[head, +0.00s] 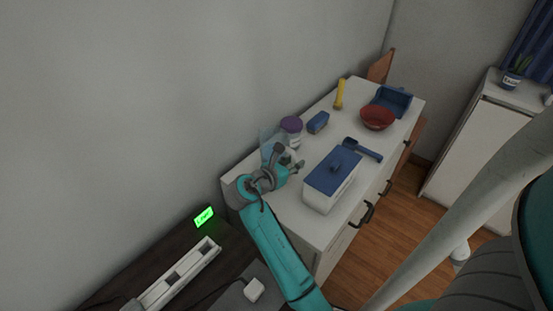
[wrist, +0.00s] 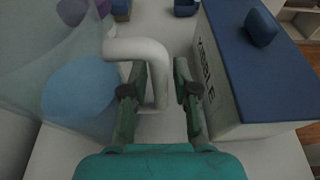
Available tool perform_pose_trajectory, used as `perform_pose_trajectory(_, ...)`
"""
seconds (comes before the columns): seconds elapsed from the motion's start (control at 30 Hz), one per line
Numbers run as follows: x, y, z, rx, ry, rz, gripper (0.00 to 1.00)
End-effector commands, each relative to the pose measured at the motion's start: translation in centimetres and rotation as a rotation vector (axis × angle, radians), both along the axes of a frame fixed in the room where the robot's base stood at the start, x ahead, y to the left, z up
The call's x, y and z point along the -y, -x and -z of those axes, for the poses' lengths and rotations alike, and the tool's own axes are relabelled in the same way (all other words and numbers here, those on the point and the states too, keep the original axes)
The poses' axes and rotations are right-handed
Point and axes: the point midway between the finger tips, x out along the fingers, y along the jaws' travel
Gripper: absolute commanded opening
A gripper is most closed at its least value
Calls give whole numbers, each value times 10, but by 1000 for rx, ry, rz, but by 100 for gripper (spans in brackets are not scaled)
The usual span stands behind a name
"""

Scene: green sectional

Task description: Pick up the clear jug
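The clear jug (head: 268,141) stands at the near left end of the white dresser top, partly hidden by my gripper in the head view. In the wrist view its see-through wall (wrist: 40,65) fills the left side, with a round blue patch on it. Its pale handle (wrist: 159,75) reaches right and bends down between my fingers. My gripper (wrist: 160,92) is open, its left finger between the jug wall and the handle, its right finger outside the handle. I cannot tell whether the left finger touches the handle. In the head view my gripper (head: 288,160) is beside the jug.
A white box with a blue lid (head: 331,178), marked KIBBLE, stands close to the right of my gripper. A purple-lidded jar (head: 291,126) stands just behind the jug. Beyond are a blue block (head: 318,122), blue scoop (head: 362,149), red bowl (head: 377,117) and yellow flashlight (head: 339,95).

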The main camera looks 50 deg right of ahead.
Motion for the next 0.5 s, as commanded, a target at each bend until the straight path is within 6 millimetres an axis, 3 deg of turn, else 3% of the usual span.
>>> perform_pose_trajectory(0.17, 0, 0, 0, 0, 0, 0, 29)
perform_pose_trajectory(0.27, 0, 0, 0, 0, 0, 0, 4)
perform_pose_trajectory(0.3, 0, 0, 0, 0, 0, 0, 0)
perform_pose_trajectory(0.5, 0, 0, 0, 0, 0, 0, 0)
